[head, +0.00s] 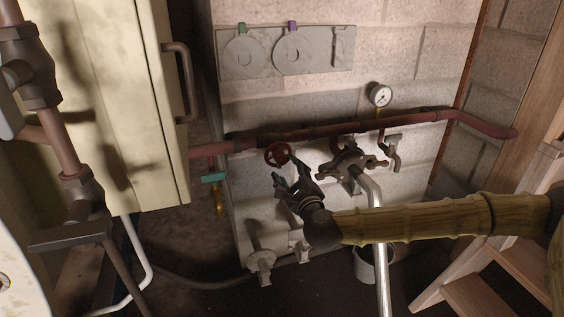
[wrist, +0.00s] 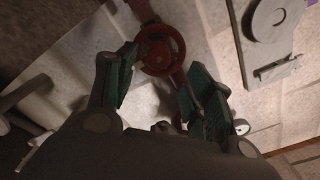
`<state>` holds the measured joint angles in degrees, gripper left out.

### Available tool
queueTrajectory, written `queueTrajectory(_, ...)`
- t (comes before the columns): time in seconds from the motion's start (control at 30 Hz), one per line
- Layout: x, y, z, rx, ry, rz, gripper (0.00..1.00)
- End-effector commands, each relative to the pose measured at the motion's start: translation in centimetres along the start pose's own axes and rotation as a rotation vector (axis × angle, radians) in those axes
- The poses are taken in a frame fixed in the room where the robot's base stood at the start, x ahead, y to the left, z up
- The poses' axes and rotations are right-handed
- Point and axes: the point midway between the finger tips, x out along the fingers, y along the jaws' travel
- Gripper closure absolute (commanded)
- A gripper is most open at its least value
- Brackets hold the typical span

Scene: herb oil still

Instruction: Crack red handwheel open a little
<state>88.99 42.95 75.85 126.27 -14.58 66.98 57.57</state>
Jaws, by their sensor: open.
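The red handwheel (head: 278,155) sits on the red-brown pipe on the block wall, in the middle of the head view. In the wrist view the red handwheel (wrist: 160,49) is at the top centre, just beyond the fingertips. My gripper (head: 284,178) is open and empty, just below and in front of the wheel. In the wrist view my gripper (wrist: 161,66) has its green-padded fingers spread to either side of the wheel's near edge. Whether a finger touches the rim I cannot tell. Part of the wheel's valve is hidden.
A pressure gauge (head: 380,95) stands above the pipe (head: 330,128) at right. A teal-handled valve (head: 214,178) hangs left of the wheel. A cream cabinet (head: 105,100) closes the left side. A bucket (head: 372,264) and wooden steps (head: 490,270) stand at lower right.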

Motion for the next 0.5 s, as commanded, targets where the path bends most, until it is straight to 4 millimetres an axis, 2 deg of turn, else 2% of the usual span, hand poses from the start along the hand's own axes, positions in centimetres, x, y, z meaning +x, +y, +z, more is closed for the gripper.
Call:
queueTrajectory(0.2, 3.6, 0.2, -0.1, -0.001, 0.000, 0.001, 0.47)
queueTrajectory(0.5, 6.3, 0.1, 0.0, -0.001, -0.001, 0.002, 0.47)
